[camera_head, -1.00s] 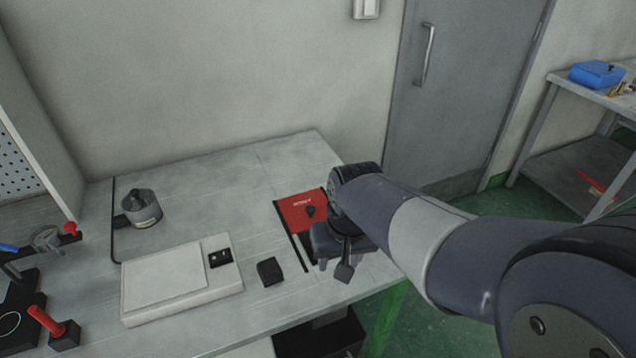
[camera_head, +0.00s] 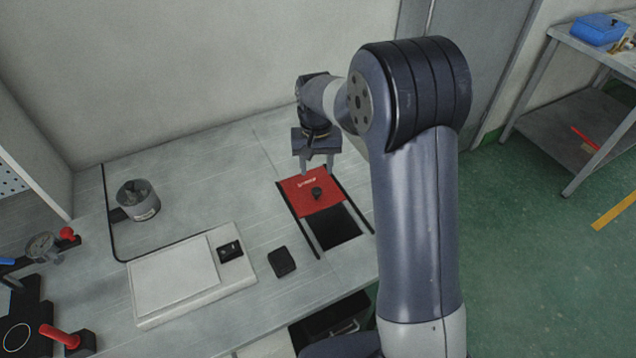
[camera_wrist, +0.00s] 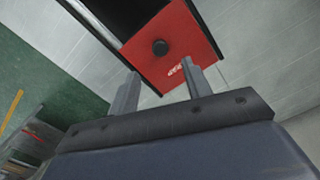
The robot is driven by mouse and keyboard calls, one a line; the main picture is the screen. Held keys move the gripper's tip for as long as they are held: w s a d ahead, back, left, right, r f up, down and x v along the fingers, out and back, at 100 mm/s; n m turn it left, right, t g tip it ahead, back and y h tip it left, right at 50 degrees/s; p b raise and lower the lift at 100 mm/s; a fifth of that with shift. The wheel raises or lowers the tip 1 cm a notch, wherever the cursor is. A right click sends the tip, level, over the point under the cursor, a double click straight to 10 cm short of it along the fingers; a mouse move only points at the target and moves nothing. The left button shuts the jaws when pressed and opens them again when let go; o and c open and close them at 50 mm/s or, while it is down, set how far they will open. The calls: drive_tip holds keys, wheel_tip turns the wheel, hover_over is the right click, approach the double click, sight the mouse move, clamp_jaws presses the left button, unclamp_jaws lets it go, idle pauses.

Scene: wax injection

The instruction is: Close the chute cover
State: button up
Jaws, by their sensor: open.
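The chute cover (camera_head: 309,191) is a red plate with a round black knob (camera_head: 317,194), lying between two dark rails on the worktable. It sits toward the wall end of the rails. The chute opening (camera_head: 338,228) shows dark and uncovered on the near side. My gripper (camera_head: 317,170) points down at the wall-side edge of the cover, open and empty. In the wrist view my two fingers (camera_wrist: 164,88) are spread apart near the lettered edge of the red cover (camera_wrist: 172,45), with the knob beyond them. I cannot tell whether the fingers touch the cover.
A small black block (camera_head: 282,262) and a white scale (camera_head: 185,279) lie left of the chute. A metal pot (camera_head: 138,199) stands farther left. A dark open bin (camera_head: 335,325) is below the table's front edge. The tabletop between pot and chute is clear.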

sight(317, 190)
wheel_tip(317, 190, down, 8)
drive_tip(key=shift+f+p, duration=0.15)
drive_tip(key=shift+p, duration=0.2)
clamp_jaws()
idle(0.5)
